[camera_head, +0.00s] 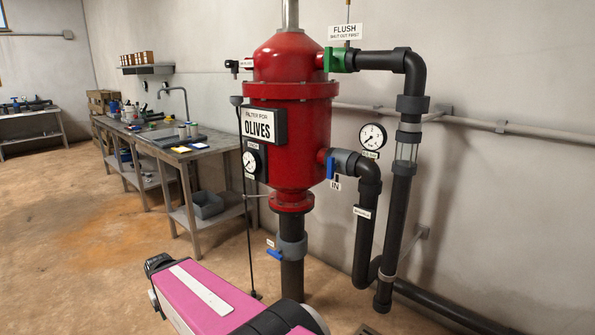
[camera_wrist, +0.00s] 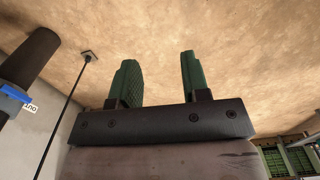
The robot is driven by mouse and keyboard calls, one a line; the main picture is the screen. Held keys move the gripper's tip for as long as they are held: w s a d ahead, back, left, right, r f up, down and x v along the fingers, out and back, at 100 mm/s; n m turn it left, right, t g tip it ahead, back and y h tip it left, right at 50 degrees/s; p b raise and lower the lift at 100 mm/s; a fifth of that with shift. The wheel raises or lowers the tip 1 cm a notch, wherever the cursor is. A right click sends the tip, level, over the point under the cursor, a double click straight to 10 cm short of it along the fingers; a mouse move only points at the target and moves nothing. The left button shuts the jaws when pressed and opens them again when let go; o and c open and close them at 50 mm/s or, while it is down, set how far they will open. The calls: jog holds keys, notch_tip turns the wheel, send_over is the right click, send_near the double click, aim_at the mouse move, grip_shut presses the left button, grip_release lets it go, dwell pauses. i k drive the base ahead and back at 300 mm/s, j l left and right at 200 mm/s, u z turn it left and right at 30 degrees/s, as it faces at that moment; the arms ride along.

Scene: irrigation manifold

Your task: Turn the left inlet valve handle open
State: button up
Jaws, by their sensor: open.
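A blue lever handle (camera_head: 331,168) stands upright, across the short horizontal pipe at the right side of the red filter tank (camera_head: 290,135). An "IN" label (camera_head: 336,184) hangs just below it. I see only this one inlet handle. It is outside the wrist view. A second blue handle (camera_head: 274,255) sits low on the black pipe under the tank; a blue handle (camera_wrist: 14,92) beside an "OUT" label shows at the left of the wrist view. My gripper (camera_wrist: 158,62) is open and empty, its green fingers apart over bare floor. Its fingers cannot be made out in the head view.
A thin black rod (camera_head: 246,200) stands left of the tank. Black pipes (camera_head: 401,200) and a round gauge (camera_head: 372,137) flank the inlet at right. A workbench (camera_head: 190,150) stands along the wall at left. The floor (camera_head: 130,265) in front is clear.

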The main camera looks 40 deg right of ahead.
aim_at(331, 165)
jog(key=z, duration=2)
